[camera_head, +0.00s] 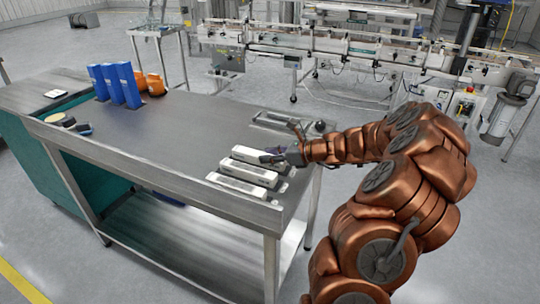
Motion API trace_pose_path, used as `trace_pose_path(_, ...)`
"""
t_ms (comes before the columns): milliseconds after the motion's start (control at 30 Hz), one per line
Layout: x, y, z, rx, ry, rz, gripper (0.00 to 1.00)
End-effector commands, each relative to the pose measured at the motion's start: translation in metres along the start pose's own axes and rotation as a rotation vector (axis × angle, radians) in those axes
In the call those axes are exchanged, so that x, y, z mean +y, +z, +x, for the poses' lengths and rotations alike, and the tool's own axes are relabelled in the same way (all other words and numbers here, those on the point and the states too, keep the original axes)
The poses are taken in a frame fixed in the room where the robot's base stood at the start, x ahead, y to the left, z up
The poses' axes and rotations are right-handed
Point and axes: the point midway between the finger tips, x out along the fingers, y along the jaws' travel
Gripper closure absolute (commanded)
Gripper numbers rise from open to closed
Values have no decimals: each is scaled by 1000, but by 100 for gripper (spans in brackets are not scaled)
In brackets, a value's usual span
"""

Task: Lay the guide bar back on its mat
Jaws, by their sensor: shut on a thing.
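My gripper (276,157) is at the right part of the workbench, its dark fingers low over the right end of the rearmost of three long white bars. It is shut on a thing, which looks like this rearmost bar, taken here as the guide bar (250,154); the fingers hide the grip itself. Two more white bars, the middle one (246,173) and the front one (238,188), lie roughly parallel in front of it. I cannot make out a mat clearly, nor tell whether the held bar touches the surface below.
The steel workbench (175,150) has free room at its middle. Blue boxes (122,85) and orange round items (154,84) stand at its back left. Small dark items (72,124) lie at the left. Metal parts (278,122) lie behind my gripper. A conveyor machine (350,48) stands beyond.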

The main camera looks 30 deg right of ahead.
Motion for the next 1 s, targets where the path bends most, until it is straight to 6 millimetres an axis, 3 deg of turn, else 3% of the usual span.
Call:
trace_pose_path(200,0,-1,0,-1,-1,0,100)
trace_pose_path(233,0,-2,1,0,0,0,64)
trace_pose_path(467,0,-2,0,0,-1,-1,40)
trace_pose_path(833,-1,1,-1,0,-2,-1,40)
trace_pose_path(1000,-2,1,-19,0,-7,-1,40)
